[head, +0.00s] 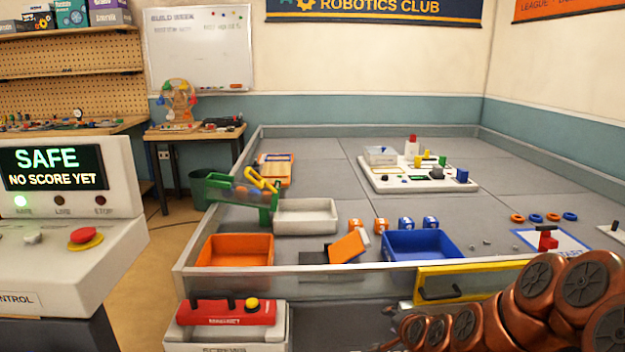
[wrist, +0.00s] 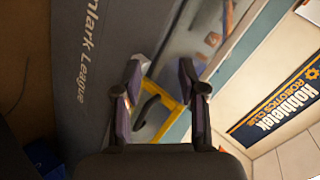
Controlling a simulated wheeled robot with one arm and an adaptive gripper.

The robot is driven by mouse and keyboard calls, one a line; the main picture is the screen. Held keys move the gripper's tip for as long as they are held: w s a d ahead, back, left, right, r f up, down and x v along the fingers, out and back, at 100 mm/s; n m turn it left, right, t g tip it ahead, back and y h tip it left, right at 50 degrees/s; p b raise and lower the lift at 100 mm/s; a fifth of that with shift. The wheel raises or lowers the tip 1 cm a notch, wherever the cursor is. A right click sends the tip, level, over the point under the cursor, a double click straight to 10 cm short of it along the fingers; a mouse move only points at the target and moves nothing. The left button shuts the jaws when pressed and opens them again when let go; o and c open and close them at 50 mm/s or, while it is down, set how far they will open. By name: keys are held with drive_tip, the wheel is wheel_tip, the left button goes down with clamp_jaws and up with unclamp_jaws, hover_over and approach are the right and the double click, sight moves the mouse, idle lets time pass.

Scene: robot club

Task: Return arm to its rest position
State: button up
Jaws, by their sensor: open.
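My gripper (wrist: 163,75) shows in the wrist view with its two dark fingers spread apart and nothing between the tips. Beyond them is the yellow panel (wrist: 178,105) with its black handle (wrist: 146,112); I cannot tell how far off it is. In the head view my copper-coloured arm (head: 535,290) reaches in from the lower right, in front of the table's near edge. The yellow panel (head: 480,280) on that edge is just above and behind the arm. The gripper itself does not show in the head view.
The walled grey table (head: 330,160) holds an orange bin (head: 235,250), a white tray (head: 306,216), a blue bin (head: 422,245) and a white board with blocks (head: 400,180). A control console (head: 60,240) with a red button stands at left. Floor shows between console and table.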

drive_tip(key=s+a+r+n+g, duration=0.1)
drive_tip(key=s+a+n+g, duration=0.25)
drive_tip(key=s, duration=0.45)
drive_tip(key=s+a+r+n+g, duration=0.1)
drive_tip(key=s+a+n+g, duration=0.2)
drive_tip(key=s, duration=0.5)
drive_tip(key=s+d+r+n+g+h, duration=0.1)
drive_tip(key=s+d+r+n+g, duration=0.1)
drive_tip(key=s, duration=0.7)
drive_tip(key=s+d+r+n+g, duration=0.1)
drive_tip(key=s+r+n+g, duration=0.15)
drive_tip(key=s, duration=0.55)
drive_tip(key=s+d+r+n+g+h, duration=0.1)
drive_tip(key=s+d+g, duration=0.1)
drive_tip(key=s, duration=0.7)
drive_tip(key=s+p+v, duration=0.2)
drive_tip(key=p+v, duration=0.8)
drive_tip(key=s+r+p+v, duration=0.1)
drive_tip(key=s+p+v, duration=0.1)
drive_tip(key=p+v, duration=0.7)
drive_tip(key=shift+w+r+t+p, duration=0.2)
drive_tip(key=shift+r+t+p, duration=0.15)
drive_tip(key=shift+r, duration=0.45)
